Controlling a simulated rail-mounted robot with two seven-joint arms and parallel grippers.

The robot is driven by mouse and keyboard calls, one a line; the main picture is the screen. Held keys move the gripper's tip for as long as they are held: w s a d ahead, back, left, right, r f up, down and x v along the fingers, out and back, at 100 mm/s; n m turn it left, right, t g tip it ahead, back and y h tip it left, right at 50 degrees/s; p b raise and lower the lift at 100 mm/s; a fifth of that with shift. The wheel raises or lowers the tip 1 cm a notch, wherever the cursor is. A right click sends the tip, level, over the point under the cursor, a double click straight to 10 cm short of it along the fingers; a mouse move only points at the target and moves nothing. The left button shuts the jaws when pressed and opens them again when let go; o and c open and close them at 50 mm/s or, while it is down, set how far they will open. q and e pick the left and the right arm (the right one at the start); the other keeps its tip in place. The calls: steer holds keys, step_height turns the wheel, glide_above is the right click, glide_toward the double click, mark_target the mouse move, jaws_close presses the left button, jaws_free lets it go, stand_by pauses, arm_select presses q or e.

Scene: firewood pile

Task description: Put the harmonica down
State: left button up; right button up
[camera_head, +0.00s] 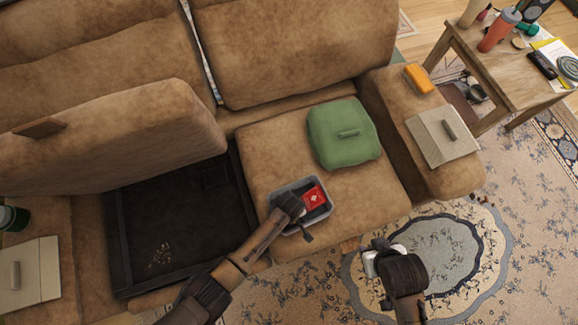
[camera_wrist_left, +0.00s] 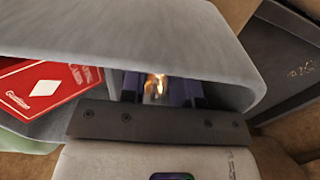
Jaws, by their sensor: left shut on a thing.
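My left gripper (camera_head: 296,212) reaches into a grey bin (camera_head: 325,187) on the sofa seat. In the left wrist view, its dark fingers (camera_wrist_left: 157,97) are shut on a small shiny thing, which I take for the harmonica (camera_wrist_left: 156,84). Only a bright, reflective bit of it shows between the fingers, inside the bin's wall (camera_wrist_left: 150,25). I cannot tell whether it touches the bin's floor. A red playing-card box (camera_head: 313,197) lies in the bin beside the gripper; it also shows in the wrist view (camera_wrist_left: 45,92). My right gripper (camera_head: 384,257) is over the rug, its jaws unclear.
The right armrest holds a beige cover (camera_head: 428,137) and an orange object (camera_head: 419,78). A wooden side table (camera_head: 490,65) is cluttered.

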arm_select(q)
steer(key=o, duration=0.9)
steer(key=shift+s+a+f, duration=0.25)
steer(key=shift+a+f, duration=0.1)
steer(key=shift+f, duration=0.25)
steer(key=shift+o, duration=0.2)
step_height(320, 180, up, 14)
steer(key=p, duration=0.5)
steer(key=shift+w+d+p, duration=0.25)
steer(key=shift+d+p, duration=0.05)
steer(key=shift+d, duration=0.05)
steer(key=s+a+r+m+t, duration=0.1)
steer(key=s+a+r+m, duration=0.1)
steer(key=s+a+r, duration=0.2)
steer(key=s+a+r+m+t, duration=0.1)
steer(key=s+a+r, duration=0.4)
steer(key=a, duration=0.6)
steer(key=s+a+r+m+t, duration=0.1)
steer(key=s+a+r+m, duration=0.2)
steer(key=a, duration=0.4)
step_height(320, 180, up, 3)
steer(key=shift+s+a+f+m+t, duration=0.15)
steer(key=shift+s+a+m+t, duration=0.15)
steer(key=shift+s, duration=0.55)
